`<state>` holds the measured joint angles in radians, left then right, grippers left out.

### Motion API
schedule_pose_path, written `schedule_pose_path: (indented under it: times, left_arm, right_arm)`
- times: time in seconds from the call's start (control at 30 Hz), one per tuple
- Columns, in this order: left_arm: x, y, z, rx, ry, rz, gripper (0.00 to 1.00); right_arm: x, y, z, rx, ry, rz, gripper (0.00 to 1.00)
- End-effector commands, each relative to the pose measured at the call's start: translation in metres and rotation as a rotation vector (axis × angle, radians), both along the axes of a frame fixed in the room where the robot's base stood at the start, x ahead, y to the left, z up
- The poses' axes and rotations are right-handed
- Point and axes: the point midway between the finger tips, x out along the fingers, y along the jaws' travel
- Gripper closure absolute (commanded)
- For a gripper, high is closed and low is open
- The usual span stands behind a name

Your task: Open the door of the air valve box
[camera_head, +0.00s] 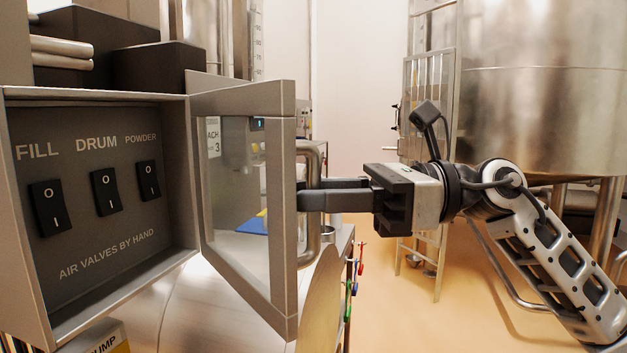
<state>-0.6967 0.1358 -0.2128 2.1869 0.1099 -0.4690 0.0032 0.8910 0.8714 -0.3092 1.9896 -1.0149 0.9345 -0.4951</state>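The air valve box (97,281) is at the left, a grey metal box with a dark panel lettered FILL, DRUM, POWDER and "AIR VALVES BY HAND". Its door (282,225), a metal frame with a clear window, stands swung well open at the right side of the box. A vertical bar handle (315,235) is on the door's outer face. My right gripper (325,195) reaches in from the right with one finger in front of the bar and the other behind; it looks closed on the handle. My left gripper is not in view.
Three black rocker switches, such as the middle one (106,192), sit on the panel. A large steel vessel (545,110) and a metal ladder (430,150) stand at the right. Open tan floor (400,310) shows between the door and my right arm.

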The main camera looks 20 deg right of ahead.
Motion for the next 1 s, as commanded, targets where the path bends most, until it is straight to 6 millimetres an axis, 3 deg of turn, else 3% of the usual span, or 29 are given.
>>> schedule_pose_path:
  times: [0.4, 0.53, 0.77, 1.0]
  left_arm:
    - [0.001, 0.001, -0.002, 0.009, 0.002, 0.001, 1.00]
    - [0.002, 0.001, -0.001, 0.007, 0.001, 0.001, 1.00]
    - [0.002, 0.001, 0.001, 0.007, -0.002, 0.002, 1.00]
    - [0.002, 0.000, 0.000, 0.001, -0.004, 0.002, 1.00]
  right_arm:
    - [0.002, 0.010, 0.000, 0.000, -0.001, 0.001, 0.68]
    - [0.002, 0.009, 0.000, 0.000, -0.001, 0.001, 1.00]
    - [0.002, 0.008, -0.001, 0.000, 0.001, 0.004, 1.00]
    - [0.010, -0.010, 0.000, 0.004, 0.002, 0.056, 1.00]
